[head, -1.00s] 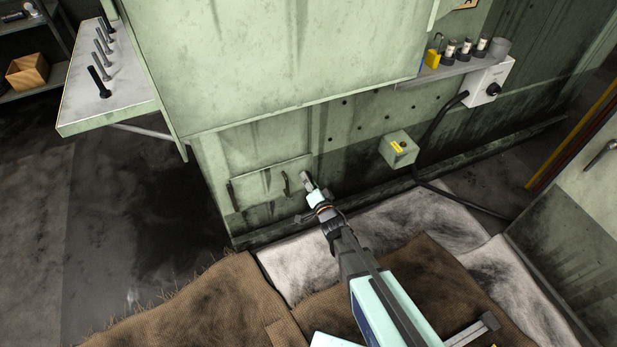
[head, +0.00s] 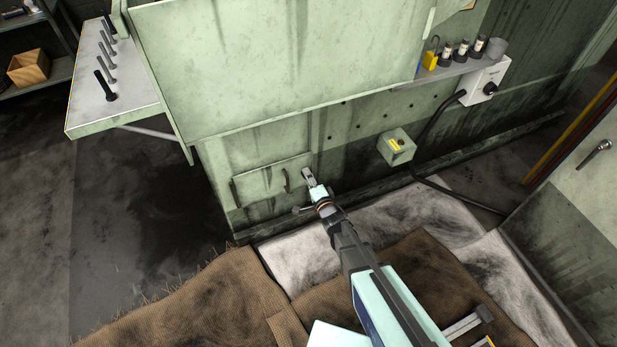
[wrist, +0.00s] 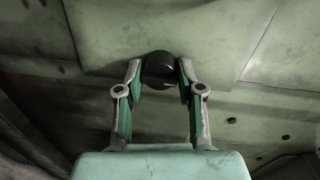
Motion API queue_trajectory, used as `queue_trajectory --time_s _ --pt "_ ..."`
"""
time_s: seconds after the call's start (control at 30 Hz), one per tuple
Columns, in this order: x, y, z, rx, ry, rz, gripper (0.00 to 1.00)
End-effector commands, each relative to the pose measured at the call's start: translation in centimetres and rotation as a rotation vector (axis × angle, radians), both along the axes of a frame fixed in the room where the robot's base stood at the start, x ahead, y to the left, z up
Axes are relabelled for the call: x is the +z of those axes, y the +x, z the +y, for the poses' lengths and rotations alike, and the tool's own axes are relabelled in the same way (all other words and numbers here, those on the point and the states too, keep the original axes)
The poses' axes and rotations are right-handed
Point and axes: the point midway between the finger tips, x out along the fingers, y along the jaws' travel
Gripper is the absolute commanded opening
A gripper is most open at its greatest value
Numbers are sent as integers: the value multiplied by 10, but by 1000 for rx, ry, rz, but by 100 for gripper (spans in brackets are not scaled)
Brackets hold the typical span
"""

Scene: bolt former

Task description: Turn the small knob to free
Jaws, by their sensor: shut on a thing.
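A small black round knob (wrist: 160,70) sits on the pale green panel (wrist: 180,18) in the wrist view. My gripper (wrist: 160,72) has one fingertip at each side of the knob and is shut on it. In the head view my gripper (head: 308,176) is at the right end of the low panel (head: 262,183) on the machine's front. The knob cannot be made out there, behind my fingers. Any marking for free is not readable.
Dark bar handles (head: 286,180) stand out from the low panel, left of my gripper. A black cable (head: 428,135) hangs from a white switch box (head: 484,82). Brown sacking (head: 210,310) covers the floor in front.

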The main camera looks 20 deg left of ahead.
Motion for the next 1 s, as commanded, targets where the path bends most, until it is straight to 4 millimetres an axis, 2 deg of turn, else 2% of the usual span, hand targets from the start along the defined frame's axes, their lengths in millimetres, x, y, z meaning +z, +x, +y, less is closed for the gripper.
queue_trajectory --time_s 0.2,0.23,0.3,0.67,0.87,1.0 --pt "3 1 2 2 5 -6 2" --pt "3 1 2 2 5 -6 44" --pt "3 1 2 2 5 -5 62" --pt "1 -2 -2 0 1 -1 62" --pt "3 -20 -17 0 0 0 62" --pt "5 -41 -35 0 -1 1 62"
